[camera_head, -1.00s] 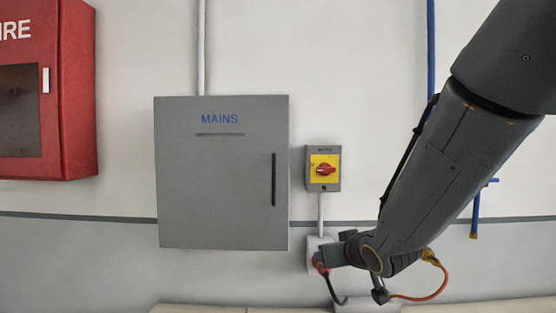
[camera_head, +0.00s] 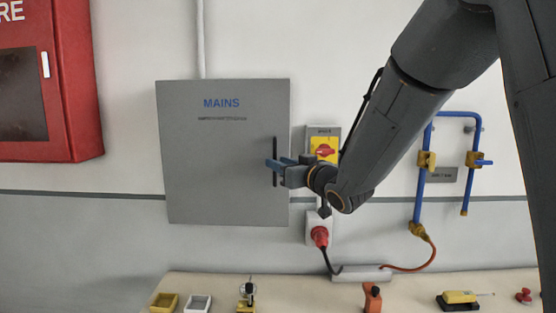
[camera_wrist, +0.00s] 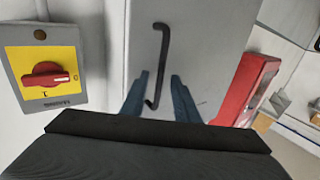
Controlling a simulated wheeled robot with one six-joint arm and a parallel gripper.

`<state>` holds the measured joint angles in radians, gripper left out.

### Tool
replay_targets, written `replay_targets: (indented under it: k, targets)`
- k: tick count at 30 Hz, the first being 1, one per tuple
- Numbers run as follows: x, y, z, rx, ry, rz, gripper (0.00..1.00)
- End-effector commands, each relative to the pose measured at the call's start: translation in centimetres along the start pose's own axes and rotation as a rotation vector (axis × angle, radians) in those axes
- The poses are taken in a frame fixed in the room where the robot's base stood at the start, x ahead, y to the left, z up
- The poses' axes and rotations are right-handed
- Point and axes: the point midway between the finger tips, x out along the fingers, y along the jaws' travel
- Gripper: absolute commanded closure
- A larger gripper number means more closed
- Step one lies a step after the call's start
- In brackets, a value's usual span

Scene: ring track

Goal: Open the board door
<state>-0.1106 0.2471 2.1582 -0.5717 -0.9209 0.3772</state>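The board is a grey wall cabinet marked MAINS, and its door (camera_head: 220,165) looks closed in the head view. Its black vertical bar handle (camera_head: 275,146) is near the door's right edge. My gripper (camera_head: 271,164) is at the handle's lower half, with its blue fingers pointing at the door. In the wrist view the door (camera_wrist: 195,45) fills the middle, and the handle (camera_wrist: 160,60) runs down between the two spread fingers (camera_wrist: 160,90). The fingers are open on either side of the handle's lower part. I cannot tell whether they touch it.
A rotary switch with a red knob (camera_head: 325,151) on yellow is just right of the cabinet, partly behind my arm. A red fire cabinet (camera_head: 75,90) hangs at left. Blue pipes (camera_head: 418,190) are at right. A bench (camera_head: 215,284) with several small items runs below.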

Motion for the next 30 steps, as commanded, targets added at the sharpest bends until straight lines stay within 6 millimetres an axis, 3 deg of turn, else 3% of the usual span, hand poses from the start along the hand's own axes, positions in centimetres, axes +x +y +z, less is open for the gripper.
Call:
replay_targets:
  k: [13,18,30]
  targets:
    - [1.01,0.04,0.08,0.0,-0.001,0.001,0.72]
    - [1.0,0.03,0.08,0.0,-0.001,0.001,1.0]
    - [1.2,0.21,0.12,0.0,-0.001,0.015,1.0]
